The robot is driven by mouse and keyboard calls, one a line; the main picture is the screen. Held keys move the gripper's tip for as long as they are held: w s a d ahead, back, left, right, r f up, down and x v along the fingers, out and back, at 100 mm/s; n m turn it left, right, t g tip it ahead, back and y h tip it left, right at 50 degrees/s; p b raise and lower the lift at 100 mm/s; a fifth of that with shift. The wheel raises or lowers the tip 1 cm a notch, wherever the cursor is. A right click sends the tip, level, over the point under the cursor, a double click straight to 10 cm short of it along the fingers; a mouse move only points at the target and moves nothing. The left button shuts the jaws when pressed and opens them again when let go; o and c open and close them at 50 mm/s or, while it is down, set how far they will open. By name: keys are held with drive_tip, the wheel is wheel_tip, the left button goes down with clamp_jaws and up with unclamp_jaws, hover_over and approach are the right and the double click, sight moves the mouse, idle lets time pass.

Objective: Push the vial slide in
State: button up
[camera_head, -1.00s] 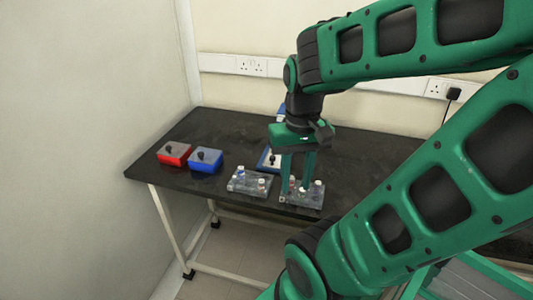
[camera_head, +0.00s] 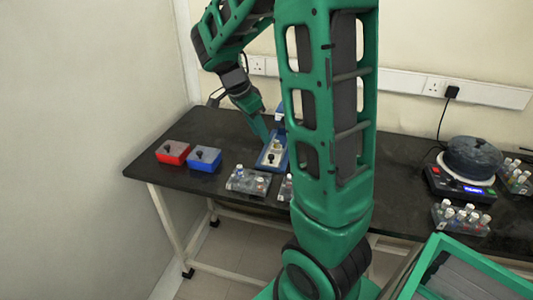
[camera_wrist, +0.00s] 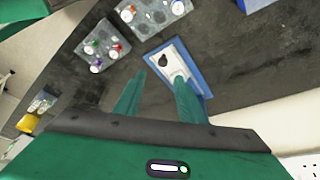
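The vial slide is a long blue-framed unit (camera_head: 264,161) with a pale sliding part and a dark knob, lying on the black bench. It also shows in the wrist view (camera_wrist: 198,78), where the dark knob (camera_wrist: 165,60) stands on the pale part. My gripper (camera_head: 265,137) is low over the bench at the slide's far left side. In the wrist view my gripper (camera_wrist: 160,82) has its two fingers apart with nothing between them. The right finger overlaps the pale part near a white round piece; I cannot tell whether they touch. My arm hides the slide's right side in the head view.
Two clear vial racks (camera_head: 248,181) (camera_head: 285,189) stand at the front edge, the right one mostly behind my arm. A red box (camera_head: 173,153) and a blue box (camera_head: 205,159) are at left. A hotplate (camera_head: 461,184) and more vial racks (camera_head: 460,219) stand at right.

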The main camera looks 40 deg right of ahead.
sight(270, 155)
drive_tip(key=shift+m, duration=0.3)
drive_tip(key=x, duration=1.1)
drive_tip(key=shift+w+d, duration=0.1)
drive_tip(key=shift+w, duration=0.3)
drive_tip(key=shift+c, duration=0.2)
clamp_jaws()
